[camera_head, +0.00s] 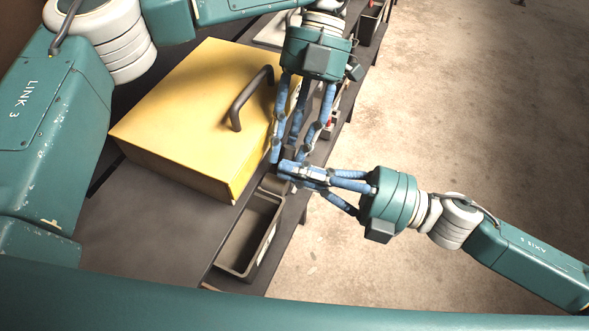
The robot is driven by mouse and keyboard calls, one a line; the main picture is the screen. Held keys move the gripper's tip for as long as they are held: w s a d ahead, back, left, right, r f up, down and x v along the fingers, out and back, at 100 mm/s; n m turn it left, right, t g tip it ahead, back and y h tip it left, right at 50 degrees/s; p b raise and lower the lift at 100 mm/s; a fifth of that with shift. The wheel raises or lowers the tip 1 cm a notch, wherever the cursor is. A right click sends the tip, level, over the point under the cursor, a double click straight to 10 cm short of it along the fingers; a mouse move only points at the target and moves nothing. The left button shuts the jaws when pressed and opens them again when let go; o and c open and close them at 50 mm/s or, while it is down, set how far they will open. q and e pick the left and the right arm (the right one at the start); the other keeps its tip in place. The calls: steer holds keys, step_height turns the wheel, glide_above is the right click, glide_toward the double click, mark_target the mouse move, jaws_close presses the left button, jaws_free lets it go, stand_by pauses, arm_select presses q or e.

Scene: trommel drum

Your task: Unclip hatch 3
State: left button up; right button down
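A yellow box-like panel (190,120) with a dark bar handle (250,98) lies on a dark bench. I see no number on it, so I cannot tell whether it is hatch 3. No clip can be made out clearly. My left gripper (288,156) points down along the panel's right edge, its blue fingers somewhat spread. My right gripper (288,172) reaches in from the right, its blue fingertips close to the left gripper's tips at the panel's near right corner. The fingers overlap in view and hide what lies between them, so I cannot tell whether either holds anything.
A grey open bin (277,212) sits at the bench's right side, below the grippers. Small red and grey items (331,121) lie partly hidden behind the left gripper. Another dark container (371,22) stands at the far end. The concrete floor (460,110) to the right is clear.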

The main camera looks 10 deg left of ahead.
arm_select(q)
steer(key=v, duration=0.7)
arm_select(e)
steer(key=shift+w+f, duration=0.15)
steer(key=shift+f, duration=0.15)
arm_select(q)
steer(key=shift+w, duration=0.1)
